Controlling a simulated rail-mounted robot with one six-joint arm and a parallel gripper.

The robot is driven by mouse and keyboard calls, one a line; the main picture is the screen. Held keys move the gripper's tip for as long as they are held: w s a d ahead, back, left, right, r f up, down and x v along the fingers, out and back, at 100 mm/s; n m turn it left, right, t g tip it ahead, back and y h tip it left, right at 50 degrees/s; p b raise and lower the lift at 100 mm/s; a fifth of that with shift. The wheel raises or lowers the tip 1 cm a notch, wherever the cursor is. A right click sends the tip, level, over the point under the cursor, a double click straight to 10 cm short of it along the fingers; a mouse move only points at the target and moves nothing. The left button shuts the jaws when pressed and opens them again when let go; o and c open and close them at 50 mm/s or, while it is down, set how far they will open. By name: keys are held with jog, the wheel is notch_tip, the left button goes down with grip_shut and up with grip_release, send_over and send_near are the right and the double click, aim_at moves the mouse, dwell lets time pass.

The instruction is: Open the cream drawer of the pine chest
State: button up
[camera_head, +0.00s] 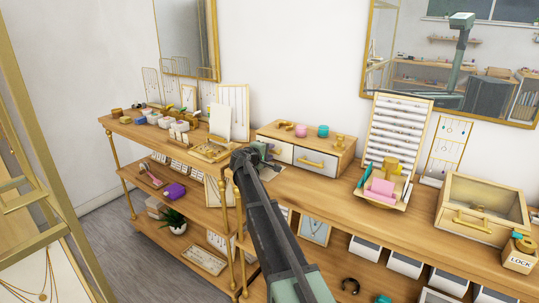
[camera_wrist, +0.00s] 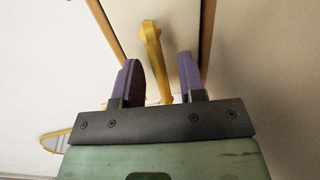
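The pine chest (camera_head: 340,150) stands on the long wooden counter against the wall. Its front has two pale drawers side by side; the right drawer (camera_head: 317,163) shows a gold handle (camera_head: 310,162), and the left drawer (camera_head: 281,152) is partly hidden by my arm. Both look shut. Their shades are too close to tell surely which is cream. My gripper (camera_head: 261,152) is at the left drawer's front. In the wrist view, my gripper (camera_wrist: 160,82) is open, and a gold handle (camera_wrist: 151,45) on a pale drawer face (camera_wrist: 172,20) reaches between its purple fingers. Contact is unclear.
Pink and teal cups (camera_head: 323,131) and gold pieces stand on the chest. A white ring display (camera_head: 398,130) and a glass-topped box (camera_head: 484,208) stand to the right on the counter. A wooden shelf unit (camera_head: 165,133) with trinkets stands to the left.

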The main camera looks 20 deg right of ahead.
jog(key=shift+w+d+f, duration=0.1)
jog(key=shift+w+d, duration=0.2)
jog(key=shift+d, duration=0.15)
grip_shut()
